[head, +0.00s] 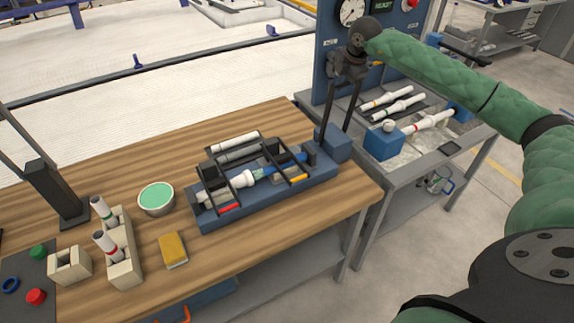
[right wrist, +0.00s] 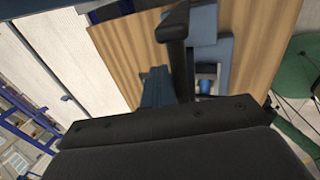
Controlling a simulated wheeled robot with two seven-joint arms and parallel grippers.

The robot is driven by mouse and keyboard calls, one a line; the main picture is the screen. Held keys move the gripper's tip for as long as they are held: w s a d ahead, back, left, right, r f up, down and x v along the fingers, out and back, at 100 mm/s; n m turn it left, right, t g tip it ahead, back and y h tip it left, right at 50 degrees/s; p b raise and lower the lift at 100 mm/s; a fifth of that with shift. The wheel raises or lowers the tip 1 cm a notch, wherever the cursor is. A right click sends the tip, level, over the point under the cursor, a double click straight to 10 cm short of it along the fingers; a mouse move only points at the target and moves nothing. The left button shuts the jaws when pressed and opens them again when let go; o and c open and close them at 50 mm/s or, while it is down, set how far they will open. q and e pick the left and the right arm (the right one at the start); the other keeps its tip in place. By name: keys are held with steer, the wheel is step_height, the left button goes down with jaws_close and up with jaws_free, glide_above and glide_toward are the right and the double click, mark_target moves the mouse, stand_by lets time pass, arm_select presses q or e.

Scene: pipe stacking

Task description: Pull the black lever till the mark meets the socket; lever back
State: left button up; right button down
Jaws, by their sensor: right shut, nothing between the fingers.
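A jig with a blue base (head: 212,220) lies on the wooden bench, with black clamp frames over it. It holds a white pipe (head: 240,181) pointing at a blue socket (head: 290,163). Upright dark bars (head: 351,108), seemingly the black lever, rise at the jig's right end beside a blue block (head: 335,145). My right gripper (head: 347,68) is shut and empty at the top of these bars; whether it touches them I cannot tell. The right wrist view shows a black bar (right wrist: 182,70) in front of my gripper's dark body. The pipe's mark is not clear. My left gripper is not in view.
A blue panel (head: 327,60) and a side table (head: 420,160) with pipes lie beyond the bench's right end.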

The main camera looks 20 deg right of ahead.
steer(key=shift+s+f+b, duration=0.1)
steer(key=shift+s+b, duration=0.3)
steer(key=shift+s, duration=0.6)
steer(key=s+b, duration=0.1)
steer(key=s, duration=0.1)
steer(key=s+f+b, duration=0.1)
steer(key=s+b, duration=0.1)
steer(key=shift+s+d, duration=0.15)
steer(key=shift+d, duration=0.05)
steer(key=shift+f, duration=0.1)
